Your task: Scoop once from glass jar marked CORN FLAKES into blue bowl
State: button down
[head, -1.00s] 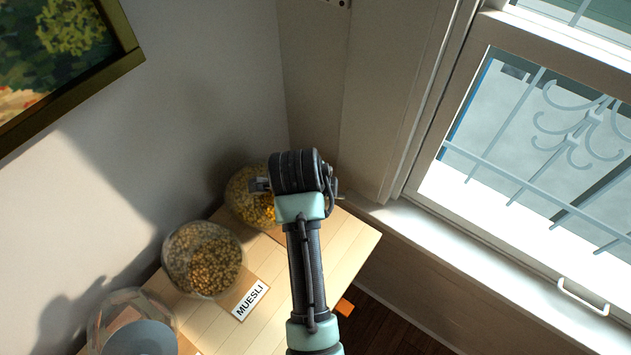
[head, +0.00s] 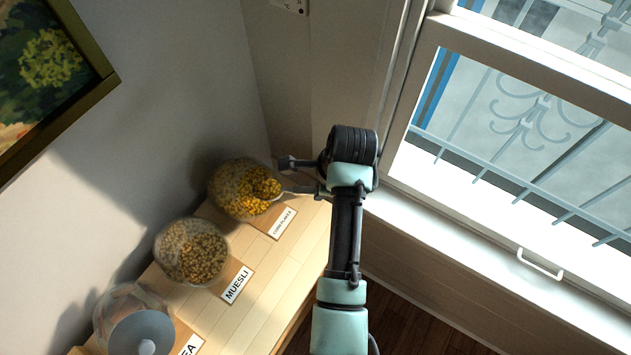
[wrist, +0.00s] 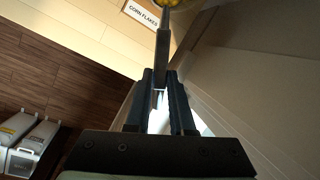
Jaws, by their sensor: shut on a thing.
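The CORN FLAKES jar (head: 232,190), round clear glass with yellow flakes, stands at the far end of the wooden shelf behind its label (head: 283,223). My gripper (wrist: 162,88) is shut on the handle of a scoop (wrist: 163,50). In the head view the gripper is just right of the jar, partly hidden by my wrist, and the thin handle (head: 299,190) reaches left to the jar's mouth. The scoop's head is at the jar's flakes; I cannot tell whether it is inside or how full it is. The blue bowl is not in view.
The MUESLI jar (head: 190,252) and a third jar with a grey lid (head: 142,334) stand nearer along the shelf (head: 265,270). The wall is close on the left, the window (head: 500,130) on the right. Grey bins (wrist: 30,140) stand low in the wrist view.

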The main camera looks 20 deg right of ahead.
jog(key=shift+s+r, duration=0.3)
jog(key=shift+r, duration=0.05)
jog(key=shift+w+d+f, duration=0.1)
jog(key=shift+w+d, duration=0.05)
jog(key=shift+d, duration=0.1)
jog(key=shift+r+y+p, duration=0.5)
jog(key=shift+r+p, duration=0.4)
jog(key=shift+p, duration=0.3)
jog(key=shift+r+m+g+y+p, duration=0.3)
jog(key=shift+r+y+p, duration=0.25)
jog(key=shift+y, duration=0.35)
jog(key=shift+r+y, duration=0.1)
jog(key=shift+y, duration=0.2)
